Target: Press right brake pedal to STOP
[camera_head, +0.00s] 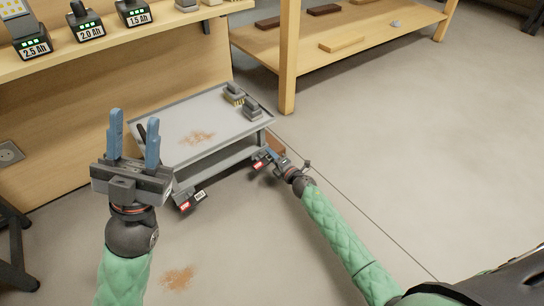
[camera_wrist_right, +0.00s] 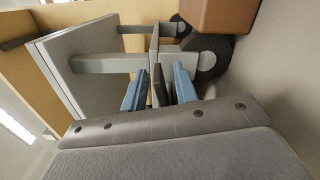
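The grey cart (camera_head: 185,125) stands against the bench. Its right front brake pedal (camera_head: 257,166) shows a red label low by the right corner; its exact tilt is too small to tell. The left front pedal (camera_head: 185,205) carries a red and a white label. My right gripper (camera_head: 271,155) is down at the right pedal, partly covering it. In the right wrist view its blue fingers (camera_wrist_right: 159,90) point to the cart's underside, with a narrow dark piece between them; I cannot tell whether they grip it. My left gripper (camera_head: 134,140) is raised, open and empty.
Dark caster wheels (camera_wrist_right: 207,58) and a brown block (camera_wrist_right: 222,14) are close to the right fingers. A wooden shelf (camera_head: 345,45) stands behind at the right. The floor (camera_head: 400,150) to the right is clear.

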